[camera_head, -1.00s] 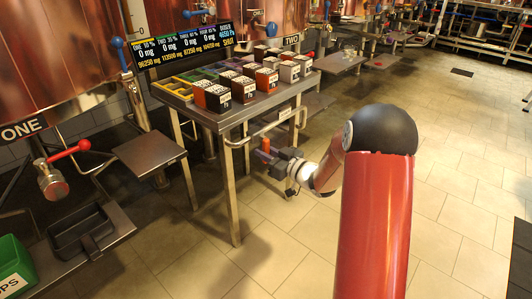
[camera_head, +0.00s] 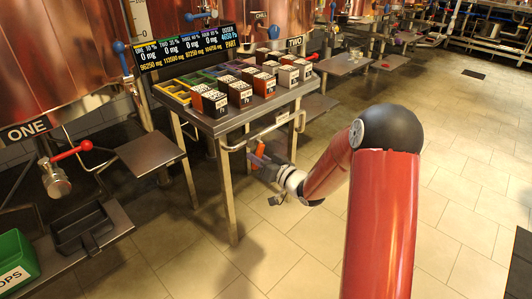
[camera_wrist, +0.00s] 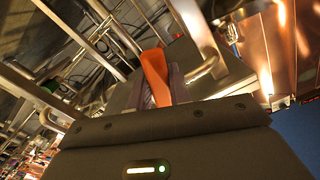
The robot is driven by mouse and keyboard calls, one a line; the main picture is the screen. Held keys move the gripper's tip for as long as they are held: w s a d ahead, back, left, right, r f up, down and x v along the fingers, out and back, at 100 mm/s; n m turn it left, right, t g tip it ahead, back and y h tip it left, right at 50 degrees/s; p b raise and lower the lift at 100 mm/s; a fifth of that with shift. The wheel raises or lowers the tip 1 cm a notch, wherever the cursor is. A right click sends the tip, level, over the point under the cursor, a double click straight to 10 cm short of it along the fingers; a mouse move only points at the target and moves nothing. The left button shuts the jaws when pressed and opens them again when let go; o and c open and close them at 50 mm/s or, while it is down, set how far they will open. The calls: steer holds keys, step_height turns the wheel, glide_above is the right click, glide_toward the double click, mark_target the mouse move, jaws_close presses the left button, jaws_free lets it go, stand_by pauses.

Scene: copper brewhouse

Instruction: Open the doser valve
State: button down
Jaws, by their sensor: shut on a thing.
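The orange lever handle (camera_head: 258,154), apparently the doser valve's, is low beside the front right of the metal-legged stand. My gripper (camera_head: 260,161) is shut on it; in the head view the handle is tilted and partly hidden by the jaws. In the wrist view the orange handle (camera_wrist: 155,76) stands between the two fingers (camera_wrist: 158,92), its upper end sticking out past them. The valve body is not clearly visible in either view.
The stand's top (camera_head: 262,108) carries several dark-topped blocks and a display board (camera_head: 185,49). A bent metal rail (camera_head: 262,132) runs along its front, close to my gripper. A red-handled valve (camera_head: 70,152) and a green bin (camera_head: 14,262) are at left.

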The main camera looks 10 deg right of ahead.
mark_target(252, 168)
steer(key=m+p, duration=0.1)
steer(key=r+m+p, duration=0.1)
steer(key=a+m+p, duration=0.1)
steer(key=shift+s+r+m, duration=0.15)
steer(key=shift+s+m, duration=0.2)
steer(key=shift+m, duration=0.05)
steer(key=m, duration=0.1)
steer(key=m+p, duration=0.1)
steer(key=p, duration=0.1)
steer(key=shift+s+a+r+m, duration=0.2)
steer(key=shift+a+r+m, duration=0.05)
steer(key=shift+r+m, duration=0.15)
steer(key=m+p, duration=0.1)
steer(key=r+m+p, duration=0.1)
steer(key=m+p, duration=0.1)
steer(key=shift+s+a, duration=0.15)
steer(key=shift+a, duration=0.05)
steer(key=shift+a+r+m+p, duration=0.1)
steer(key=shift+r+m+p, duration=0.1)
steer(key=shift+m+p, duration=0.45)
steer(key=shift+r+m+p, duration=0.15)
steer(key=shift+m+p, duration=0.4)
steer(key=shift+m, duration=0.2)
steer(key=c, duration=1.3)
jaws_free()
steer(key=shift+s, duration=0.1)
